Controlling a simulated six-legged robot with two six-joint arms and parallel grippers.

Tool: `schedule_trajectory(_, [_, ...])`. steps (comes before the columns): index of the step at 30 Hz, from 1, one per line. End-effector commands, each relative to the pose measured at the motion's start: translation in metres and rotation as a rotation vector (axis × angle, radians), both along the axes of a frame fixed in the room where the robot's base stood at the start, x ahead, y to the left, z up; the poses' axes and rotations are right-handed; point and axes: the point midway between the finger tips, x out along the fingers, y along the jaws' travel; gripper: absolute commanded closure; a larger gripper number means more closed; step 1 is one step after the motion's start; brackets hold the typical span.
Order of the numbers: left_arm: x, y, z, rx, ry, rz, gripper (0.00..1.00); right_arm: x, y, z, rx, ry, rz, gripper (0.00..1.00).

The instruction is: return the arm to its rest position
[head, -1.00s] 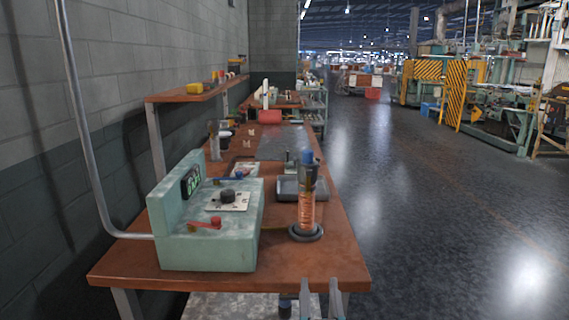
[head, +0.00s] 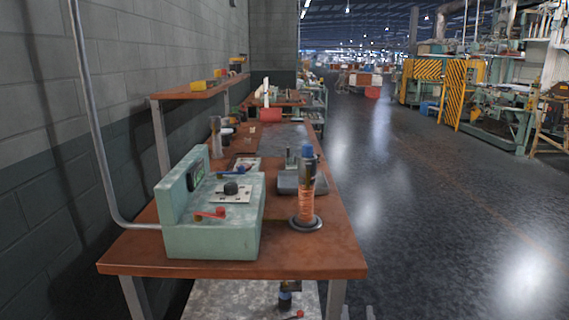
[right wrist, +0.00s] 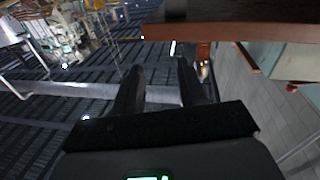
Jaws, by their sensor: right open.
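My right gripper (head: 357,313) shows only as two grey fingertips at the bottom edge of the head view, just right of the bench's front right leg. In the right wrist view its two dark fingers (right wrist: 160,65) are spread with nothing between them. The right gripper is apart from the bench. My left gripper is not in view. An upright tube stand with a copper-coloured coil (head: 306,200) and a blue top stands on the wooden bench (head: 285,262), near its right edge.
A green machine box (head: 215,235) with red and blue levers fills the bench's left front. A lower shelf (head: 240,300) sits under the bench. The floor right of the bench (head: 430,240) is clear.

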Motion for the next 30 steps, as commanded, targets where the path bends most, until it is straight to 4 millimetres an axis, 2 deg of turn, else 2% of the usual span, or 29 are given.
schedule_trajectory(1, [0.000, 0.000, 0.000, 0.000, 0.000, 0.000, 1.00, 0.000, -0.010, -0.024, -0.006, 0.058, -0.009, 0.60])
schedule_trajectory(5, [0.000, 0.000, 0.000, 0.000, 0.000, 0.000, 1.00, -0.008, -0.032, -0.098, 0.018, 0.254, -0.001, 0.60])
schedule_trajectory(7, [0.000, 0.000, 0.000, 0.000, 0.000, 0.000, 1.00, -0.023, -0.040, -0.151, 0.063, 0.408, 0.016, 0.60])
schedule_trajectory(9, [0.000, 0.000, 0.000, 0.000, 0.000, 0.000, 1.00, -0.048, -0.044, -0.205, 0.130, 0.577, 0.043, 0.60])
schedule_trajectory(12, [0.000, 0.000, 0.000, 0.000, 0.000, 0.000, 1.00, -0.093, -0.038, -0.266, 0.247, 0.812, 0.086, 0.60])
schedule_trajectory(15, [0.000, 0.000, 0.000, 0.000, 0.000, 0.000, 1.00, -0.140, -0.023, -0.306, 0.361, 1.020, 0.130, 0.60])
schedule_trajectory(18, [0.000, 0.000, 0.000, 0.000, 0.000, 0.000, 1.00, -0.184, -0.003, -0.328, 0.457, 1.209, 0.177, 0.60])
schedule_trajectory(21, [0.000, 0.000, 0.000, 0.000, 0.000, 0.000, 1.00, -0.224, 0.017, -0.334, 0.534, 1.386, 0.222, 0.60])
schedule_trajectory(24, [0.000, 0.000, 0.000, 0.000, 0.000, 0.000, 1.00, -0.258, 0.027, -0.334, 0.617, 1.550, 0.208, 0.60])
schedule_trajectory(26, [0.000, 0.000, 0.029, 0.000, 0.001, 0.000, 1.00, -0.256, 0.026, -0.305, 0.626, 1.542, 0.196, 0.60])
schedule_trajectory(30, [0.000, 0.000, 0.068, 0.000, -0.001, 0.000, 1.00, -0.255, 0.026, -0.267, 0.624, 1.540, 0.197, 0.60])
